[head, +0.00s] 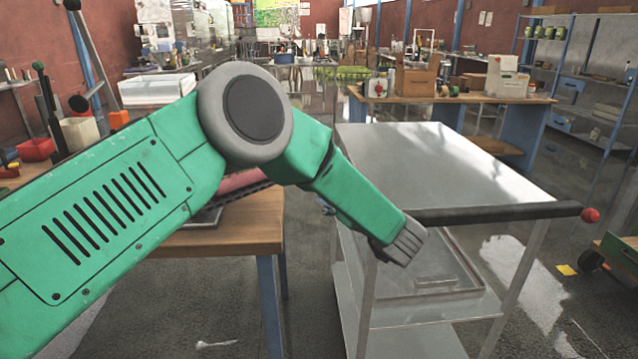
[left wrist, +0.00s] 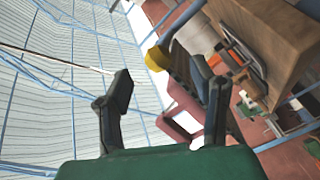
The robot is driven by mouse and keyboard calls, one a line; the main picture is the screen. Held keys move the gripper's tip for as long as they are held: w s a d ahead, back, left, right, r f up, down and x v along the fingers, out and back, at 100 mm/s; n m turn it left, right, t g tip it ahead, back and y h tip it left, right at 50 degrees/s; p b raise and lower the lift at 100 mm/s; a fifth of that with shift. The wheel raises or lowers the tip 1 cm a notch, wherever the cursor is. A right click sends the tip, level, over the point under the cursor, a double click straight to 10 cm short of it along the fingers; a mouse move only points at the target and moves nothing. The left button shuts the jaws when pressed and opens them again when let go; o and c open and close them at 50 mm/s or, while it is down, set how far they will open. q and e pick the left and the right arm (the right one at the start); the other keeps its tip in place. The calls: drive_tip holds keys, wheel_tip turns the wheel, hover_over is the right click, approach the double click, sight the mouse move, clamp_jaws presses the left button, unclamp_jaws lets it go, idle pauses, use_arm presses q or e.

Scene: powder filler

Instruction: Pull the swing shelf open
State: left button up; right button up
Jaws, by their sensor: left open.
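My green left arm (head: 120,205) comes in from the left in the head view and bends down to the right at a round grey joint. It hides much of the wooden table behind it, and its fingers cannot be made out clearly there. In the left wrist view my left gripper (left wrist: 168,95) has two dark fingers spread apart, with nothing held. Beyond them is a dark red frame (left wrist: 182,112) with a yellow part (left wrist: 158,58) and a pale cylinder (left wrist: 192,35). I cannot tell which part is the swing shelf. My right gripper is not in view.
A metal trolley (head: 440,160) stands right of the wooden table (head: 245,238); a dark bar (head: 490,212) with a red ball end crosses its front. Another table (head: 465,99) with boxes stands behind.

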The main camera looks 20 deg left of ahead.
use_arm(q)
drive_tip(key=v, duration=0.6)
drive_tip(key=shift+d, duration=0.35)
drive_tip(key=shift+a+f, duration=0.1)
drive_tip(key=c, duration=0.5)
drive_tip(key=shift+w+a, duration=0.1)
drive_tip(key=shift+a, duration=0.25)
drive_tip(key=c, duration=0.6)
drive_tip(key=shift+m+t+h, duration=0.5)
drive_tip(key=shift+t, duration=0.3)
drive_tip(key=a, duration=0.1)
drive_tip(key=a+r+p, duration=0.1)
drive_tip(key=a, duration=0.2)
drive_tip(key=shift+w+a+r, duration=0.2)
drive_tip(key=shift+w, duration=0.05)
clamp_jaws()
drive_tip(key=s+a+r+m+t+h+p, duration=0.2)
drive_tip(key=s+a+t+h+p, duration=0.25)
drive_tip(key=s+a+h, duration=0.5)
drive_tip(key=w+d+f+h+p, duration=0.1)
drive_tip(key=w+d+f, duration=0.1)
drive_tip(key=w, duration=0.9)
drive_tip(key=shift+w+d+m+p, duration=0.25)
drive_tip(key=shift+d+m+p, duration=0.05)
drive_tip(key=shift+d, duration=0.3)
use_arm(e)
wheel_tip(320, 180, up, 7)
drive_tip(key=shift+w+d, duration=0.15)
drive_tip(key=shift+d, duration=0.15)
